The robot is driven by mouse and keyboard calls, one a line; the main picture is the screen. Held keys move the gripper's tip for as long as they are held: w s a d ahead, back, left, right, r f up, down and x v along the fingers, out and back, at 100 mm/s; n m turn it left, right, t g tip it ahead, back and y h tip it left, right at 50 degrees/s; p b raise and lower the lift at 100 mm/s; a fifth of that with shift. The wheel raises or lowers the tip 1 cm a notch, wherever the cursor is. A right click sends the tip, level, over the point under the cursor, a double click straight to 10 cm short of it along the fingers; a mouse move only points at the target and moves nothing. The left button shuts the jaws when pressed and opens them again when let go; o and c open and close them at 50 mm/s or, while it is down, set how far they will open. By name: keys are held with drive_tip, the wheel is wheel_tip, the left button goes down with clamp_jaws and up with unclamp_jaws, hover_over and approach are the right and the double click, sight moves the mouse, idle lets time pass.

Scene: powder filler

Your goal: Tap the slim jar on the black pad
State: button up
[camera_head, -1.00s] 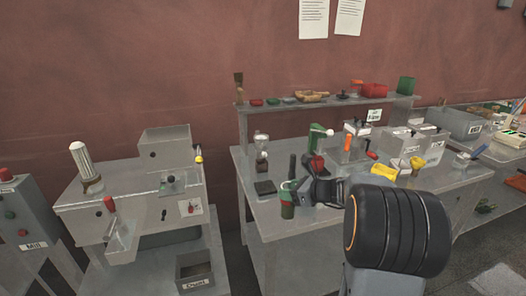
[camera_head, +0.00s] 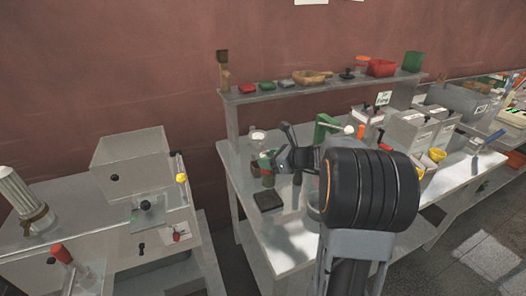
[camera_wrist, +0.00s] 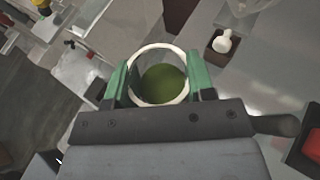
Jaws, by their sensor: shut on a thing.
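The slim jar (camera_wrist: 162,86) is clear with a pale rim and holds green powder, seen from above in the wrist view. My gripper (camera_wrist: 160,78) is shut on it, with a green finger on each side. In the head view my gripper (camera_head: 267,163) is above the bench, and the jar (camera_head: 267,180) shows small and dark below the fingers. The black pad (camera_head: 269,201) lies flat on the bench, just below the jar in the picture. I cannot tell whether the jar touches the pad. I cannot make out the pad in the wrist view.
A small stand with a white-topped vessel (camera_head: 257,137) is behind the jar. A green device (camera_head: 324,127) and grey bins (camera_head: 411,130) stand to the right. A raised shelf (camera_head: 300,89) with several items runs along the back. A grey machine (camera_head: 132,165) stands left, across a gap.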

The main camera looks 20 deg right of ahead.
sight(268, 174)
drive_tip(key=shift+w+f+b, duration=0.1)
drive_tip(key=shift+f+b, duration=1.7)
drive_tip(key=shift+f, duration=0.25)
drive_tip(key=shift+f, duration=0.1)
drive_tip(key=shift+f+b, duration=1.05)
drive_tip(key=shift+f, duration=0.25)
drive_tip(key=shift+r, duration=0.15)
drive_tip(key=shift+r+p, duration=1.2)
drive_tip(key=shift+r, duration=0.1)
drive_tip(key=shift+f, duration=0.15)
drive_tip(key=shift+f+b, duration=1.1)
drive_tip(key=shift+f, duration=0.15)
